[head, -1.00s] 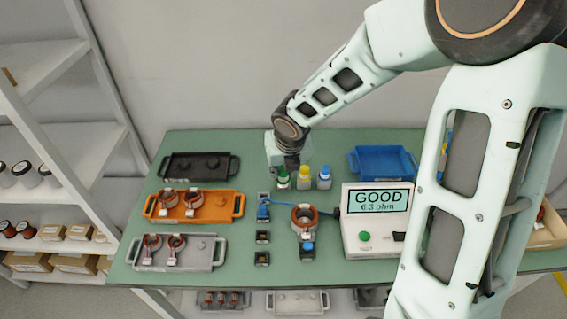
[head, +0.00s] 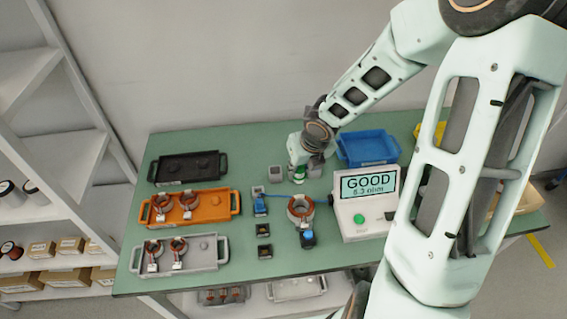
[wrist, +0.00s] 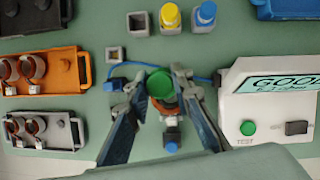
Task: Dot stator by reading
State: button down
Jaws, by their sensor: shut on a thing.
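My gripper (wrist: 160,107) is shut on a green-capped bottle (wrist: 160,84), held in the air. In the wrist view the bottle overlaps a copper-wound stator (wrist: 166,109) beyond it. The head view shows the stator (head: 301,208) on the bench, and my gripper (head: 298,172) behind it. The tester (head: 366,215) reads GOOD, 6.3 ohm. Yellow-capped (wrist: 169,16) and blue-capped (wrist: 206,13) bottles stand in holders; my gripper hides them in the head view. Beside them is an empty square holder (wrist: 138,23).
An orange tray (head: 216,203) and a grey tray (head: 207,258) each carry two stators. A black tray (head: 187,166) and a blue bin (head: 367,147) are at the back. A blue cable (head: 283,196) and small blocks (head: 263,230) lie left of the stator.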

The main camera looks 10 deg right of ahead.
aim_at(302, 176)
jog(key=shift+d+f, duration=0.25)
jog(key=shift+f, duration=0.25)
jog(key=shift+f+b, duration=2)
jog(key=shift+f+b, duration=0.45)
jog(key=shift+f, duration=0.2)
jog(key=shift+r, duration=0.1)
notch_tip(302, 176, up, 3)
jog(key=p, duration=0.4)
jog(key=shift+r, duration=0.2)
jog(key=shift+r+p, duration=0.5)
jog(key=shift+r, duration=0.7)
jog(key=shift+d, duration=0.1)
